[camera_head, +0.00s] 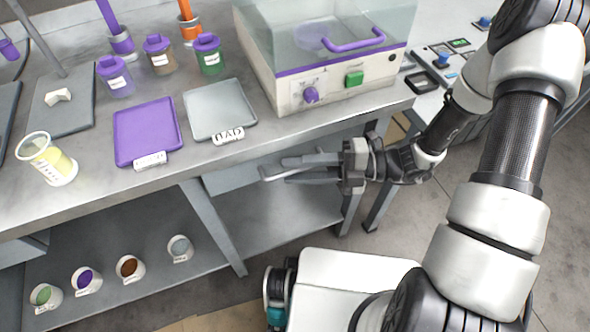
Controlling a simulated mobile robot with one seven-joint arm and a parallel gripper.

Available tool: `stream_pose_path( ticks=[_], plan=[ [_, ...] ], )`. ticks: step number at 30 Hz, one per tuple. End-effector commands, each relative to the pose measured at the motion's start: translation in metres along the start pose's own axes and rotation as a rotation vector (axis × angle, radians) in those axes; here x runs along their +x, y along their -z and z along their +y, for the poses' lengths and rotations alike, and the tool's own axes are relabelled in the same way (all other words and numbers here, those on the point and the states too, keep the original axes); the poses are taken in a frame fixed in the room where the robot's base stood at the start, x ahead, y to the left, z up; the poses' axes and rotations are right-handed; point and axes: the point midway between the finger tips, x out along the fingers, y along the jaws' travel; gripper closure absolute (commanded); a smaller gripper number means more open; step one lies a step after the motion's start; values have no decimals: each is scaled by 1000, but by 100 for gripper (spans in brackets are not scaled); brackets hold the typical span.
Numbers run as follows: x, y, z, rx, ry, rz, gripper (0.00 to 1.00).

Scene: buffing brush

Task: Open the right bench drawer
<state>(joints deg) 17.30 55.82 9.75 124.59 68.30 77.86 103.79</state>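The right bench drawer (228,174) is a grey box front tucked under the bench top, right of the middle leg. It looks closed or nearly so, though my gripper and the bench edge hide part of it. My gripper (272,168) is in front of the drawer's right part, just below the bench's front edge, with its fingers pointing left. The fingers look apart, one above the other in the picture. I cannot make out the drawer's handle, or whether the fingers touch the drawer.
The bench top (85,195) holds a purple tray (147,130), a grey tray (218,108), a beaker (47,160), lidded jars and a clear-covered machine (325,85). The lower shelf (215,265) holds several small cups. Bench legs (213,225) stand close by.

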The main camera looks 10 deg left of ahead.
Motion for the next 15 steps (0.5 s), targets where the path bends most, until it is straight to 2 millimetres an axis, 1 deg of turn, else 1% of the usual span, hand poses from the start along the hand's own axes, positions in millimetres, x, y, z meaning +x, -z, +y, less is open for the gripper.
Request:
stream_pose_path(
  ticks=[3,11,14,15],
  plan=[
    [6,0,0,0,1,0,72],
    [7,0,0,0,1,-1,72],
    [7,0,0,0,0,0,87],
    [7,0,0,0,1,0,94]
  ],
)
